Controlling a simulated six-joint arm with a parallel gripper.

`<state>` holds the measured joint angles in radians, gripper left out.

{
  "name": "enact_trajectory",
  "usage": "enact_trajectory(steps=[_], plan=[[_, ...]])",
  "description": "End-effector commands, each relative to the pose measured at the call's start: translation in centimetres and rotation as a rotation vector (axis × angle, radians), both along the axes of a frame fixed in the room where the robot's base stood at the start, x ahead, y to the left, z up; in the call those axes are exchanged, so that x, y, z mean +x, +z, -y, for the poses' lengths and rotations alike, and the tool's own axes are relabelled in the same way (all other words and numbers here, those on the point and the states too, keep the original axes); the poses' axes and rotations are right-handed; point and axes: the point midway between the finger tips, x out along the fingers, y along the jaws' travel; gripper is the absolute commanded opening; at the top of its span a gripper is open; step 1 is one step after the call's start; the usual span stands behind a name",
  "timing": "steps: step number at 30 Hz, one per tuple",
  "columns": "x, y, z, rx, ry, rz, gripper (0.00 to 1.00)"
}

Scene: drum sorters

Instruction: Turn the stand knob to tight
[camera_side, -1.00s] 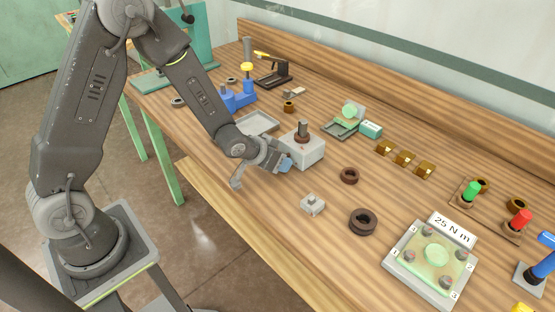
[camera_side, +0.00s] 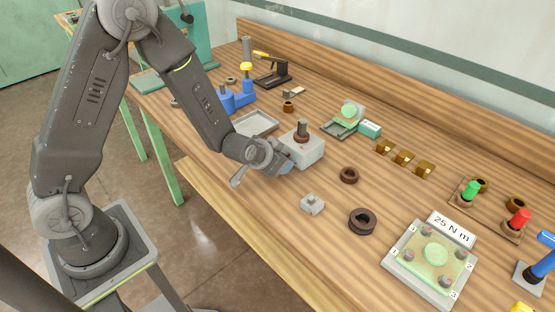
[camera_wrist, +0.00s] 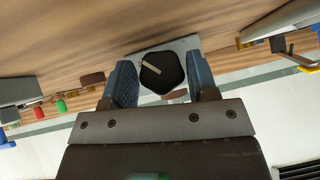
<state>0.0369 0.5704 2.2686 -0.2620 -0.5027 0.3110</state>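The stand knob (camera_wrist: 165,76) is black and faceted, with a pale pointer line aimed up and left in the wrist view. It sits on the face of a grey box-shaped stand (camera_side: 309,152), which has a dark post (camera_side: 302,131) on top. In the side view the knob is hidden behind my gripper. My gripper (camera_wrist: 162,75) has blue padded fingers, one on each side of the knob. Narrow gaps seem to show between fingers and knob, and I see no clear contact. Any scale marks for tight are not legible.
A grey tray (camera_side: 256,122) lies behind and left of the stand. A plate marked 25 N m (camera_side: 433,260) is further right. The table's front edge is close below.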

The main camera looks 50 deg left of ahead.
Motion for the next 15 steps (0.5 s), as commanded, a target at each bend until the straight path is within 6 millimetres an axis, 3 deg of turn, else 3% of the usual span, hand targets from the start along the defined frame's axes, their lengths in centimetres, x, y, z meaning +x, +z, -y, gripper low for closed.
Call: enact_trajectory(steps=[5, 15], plan=[[-0.03, -0.05, -0.07, -0.001, 0.002, -0.002, 0.70], [-0.49, 0.41, -0.03, -0.001, 0.003, -0.002, 0.70]])
